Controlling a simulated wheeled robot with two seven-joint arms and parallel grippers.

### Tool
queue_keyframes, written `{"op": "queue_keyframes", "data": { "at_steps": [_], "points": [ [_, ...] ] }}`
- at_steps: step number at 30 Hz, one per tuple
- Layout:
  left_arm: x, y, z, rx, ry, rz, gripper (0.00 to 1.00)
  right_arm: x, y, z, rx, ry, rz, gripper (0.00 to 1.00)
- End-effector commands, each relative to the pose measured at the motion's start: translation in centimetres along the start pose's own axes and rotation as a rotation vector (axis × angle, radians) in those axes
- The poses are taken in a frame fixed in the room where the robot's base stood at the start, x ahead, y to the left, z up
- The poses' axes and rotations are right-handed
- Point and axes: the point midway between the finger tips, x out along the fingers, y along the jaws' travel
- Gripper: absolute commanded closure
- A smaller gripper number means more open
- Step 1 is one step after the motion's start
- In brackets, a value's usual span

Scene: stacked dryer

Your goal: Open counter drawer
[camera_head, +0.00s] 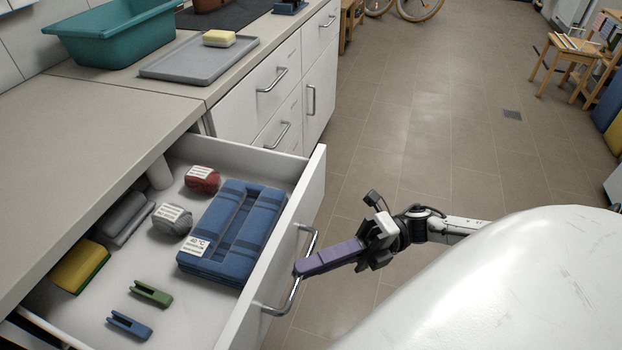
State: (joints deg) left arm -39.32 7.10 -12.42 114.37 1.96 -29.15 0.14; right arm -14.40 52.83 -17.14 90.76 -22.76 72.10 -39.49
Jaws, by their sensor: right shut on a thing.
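The counter drawer (309,185) is pulled well out from under the counter, and its inside shows from above. Its metal bar handle (291,293) is on the white front panel. My right gripper (303,267) comes in from the right, with its purple fingers shut on the handle. The fingers hide a middle part of the bar. My left gripper is not in view.
The drawer holds a folded blue cloth (222,262), a red roll (202,180), grey rolls, a yellow sponge (78,266) and two clips. A teal basin (118,32) and a grey tray (197,60) stand on the counter.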

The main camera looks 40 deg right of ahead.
Motion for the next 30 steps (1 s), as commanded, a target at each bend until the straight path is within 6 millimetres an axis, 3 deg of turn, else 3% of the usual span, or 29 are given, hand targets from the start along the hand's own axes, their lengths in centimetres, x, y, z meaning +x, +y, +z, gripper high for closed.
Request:
{"op": "queue_keyframes", "data": {
  "at_steps": [4, 5, 8, 19, 30],
  "points": [
    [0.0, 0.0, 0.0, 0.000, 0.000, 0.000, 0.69, -0.1, 0.0, 0.0, -0.002, 0.001, -0.002, 1.00],
    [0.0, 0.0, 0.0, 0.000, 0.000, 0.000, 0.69, -0.1, 0.0, 0.0, -0.002, 0.001, -0.002, 0.86],
    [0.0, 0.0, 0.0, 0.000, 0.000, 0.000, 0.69, -0.1, 0.0, 0.0, -0.002, 0.000, -0.002, 0.72],
    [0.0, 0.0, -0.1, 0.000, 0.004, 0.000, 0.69, -0.7, -0.1, 0.0, 0.000, -0.001, -0.003, 0.72],
    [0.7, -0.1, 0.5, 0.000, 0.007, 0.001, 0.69, -7.5, -0.3, 0.0, 0.001, -0.002, -0.005, 0.72]
  ]
}}
